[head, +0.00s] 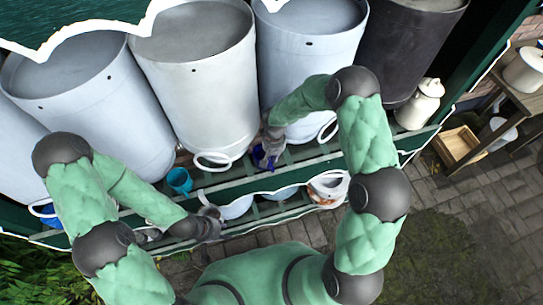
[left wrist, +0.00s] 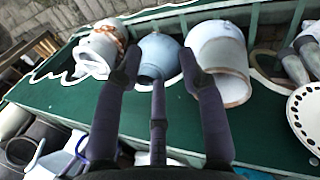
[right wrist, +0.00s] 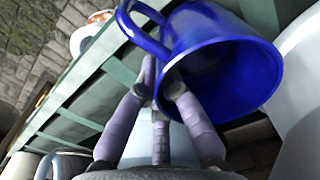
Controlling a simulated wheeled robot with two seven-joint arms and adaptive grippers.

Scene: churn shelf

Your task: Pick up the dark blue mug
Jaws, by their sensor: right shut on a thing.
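The dark blue mug (right wrist: 240,75) fills the upper right of the right wrist view, tilted with its open mouth partly facing the camera and its handle toward the upper left. My right gripper (right wrist: 160,85) is shut on the mug, its fingertips at the rim and wall near the handle. In the head view the mug (head: 259,156) is small and partly covered by my right gripper (head: 270,150), in front of the large churns. My left gripper (head: 212,220) is low by the lower shelf. In the left wrist view its fingers (left wrist: 162,65) are spread open and empty.
Several large churns (head: 200,70) line the upper shelf. A teal mug (head: 180,180) stands on that shelf, left of the dark blue mug. Pale pots and jugs (head: 285,192) sit on the lower shelf. A cream can (head: 420,105) stands at the shelf's right end.

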